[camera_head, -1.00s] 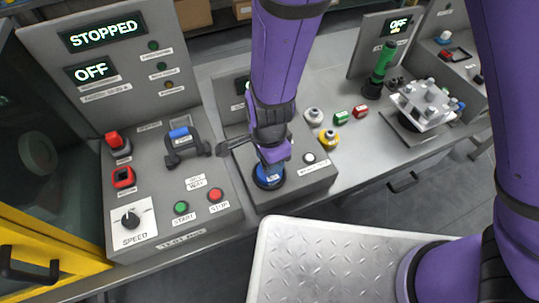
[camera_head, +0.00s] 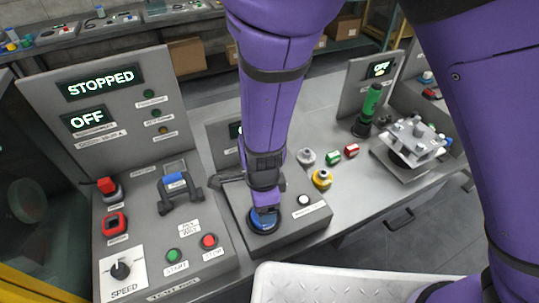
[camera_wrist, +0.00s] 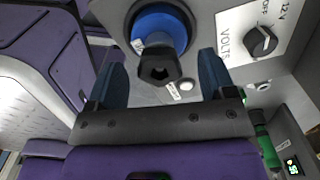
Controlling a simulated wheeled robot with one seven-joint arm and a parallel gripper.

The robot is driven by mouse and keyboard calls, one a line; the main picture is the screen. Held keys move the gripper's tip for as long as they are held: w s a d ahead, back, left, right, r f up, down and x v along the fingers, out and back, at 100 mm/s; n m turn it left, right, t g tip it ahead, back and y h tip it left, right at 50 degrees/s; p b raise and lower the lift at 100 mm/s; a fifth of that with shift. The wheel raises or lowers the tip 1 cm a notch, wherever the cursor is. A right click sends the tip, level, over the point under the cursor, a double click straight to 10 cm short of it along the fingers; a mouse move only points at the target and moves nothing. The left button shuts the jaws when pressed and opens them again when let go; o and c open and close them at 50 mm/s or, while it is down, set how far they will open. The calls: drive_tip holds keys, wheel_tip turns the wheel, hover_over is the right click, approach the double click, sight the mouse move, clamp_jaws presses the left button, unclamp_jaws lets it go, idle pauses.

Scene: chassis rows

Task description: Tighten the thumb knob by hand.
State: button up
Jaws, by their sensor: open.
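A round blue part (camera_head: 264,221) sits on the low grey box in the middle of the bench. In the wrist view the blue part (camera_wrist: 160,27) is a thick disc, with a dark knob-like piece (camera_wrist: 165,66) with a recessed end in front of it. I cannot tell for sure whether this piece is the thumb knob. My gripper (camera_wrist: 162,68) is open, one finger to each side of the dark piece, with visible gaps. In the head view my gripper (camera_head: 264,208) is right above the blue part and hides some of it.
Left is a grey panel (camera_head: 165,225) with a blue-gripped handle, red and green buttons and a speed dial. Its displays read STOPPED and OFF. A yellow-based knob (camera_head: 322,180), a green-handled tool (camera_head: 370,104) and a metal fixture (camera_head: 411,140) stand to the right. A white button (camera_wrist: 187,86) is close by.

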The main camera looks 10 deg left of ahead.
wheel_tip(320, 180, up, 10)
drive_tip(key=shift+r, duration=0.25)
idle(0.5)
wheel_tip(320, 180, down, 11)
drive_tip(key=n, duration=2.4)
drive_tip(key=shift+r, duration=0.2)
drive_tip(key=shift+c, duration=0.3)
